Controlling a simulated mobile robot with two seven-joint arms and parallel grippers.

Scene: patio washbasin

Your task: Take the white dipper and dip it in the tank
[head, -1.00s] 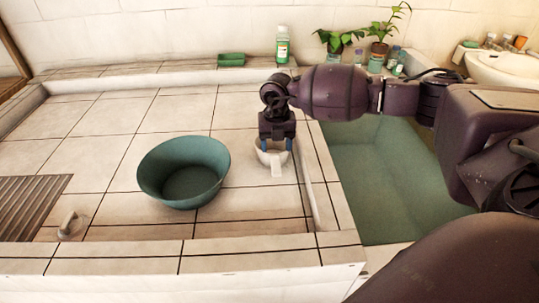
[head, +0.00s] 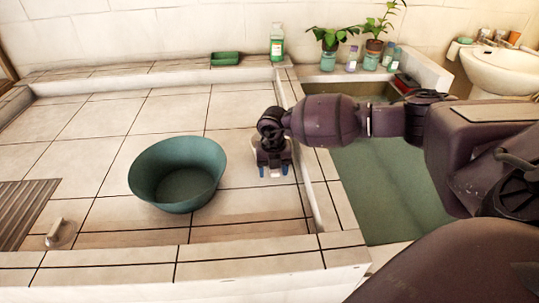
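My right gripper (head: 273,171) hangs over the tiled counter, right of the green basin and left of the tank's raised edge. The tank (head: 385,190) with greenish water lies to the right, partly behind my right arm. My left gripper is not in view.
A green basin (head: 178,175) stands left of the gripper. A green bottle (head: 277,42), a green soap dish (head: 225,59) and potted plants (head: 374,45) line the back ledge. A white washbasin (head: 498,67) is at the far right. Bare tiles lie behind the green basin.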

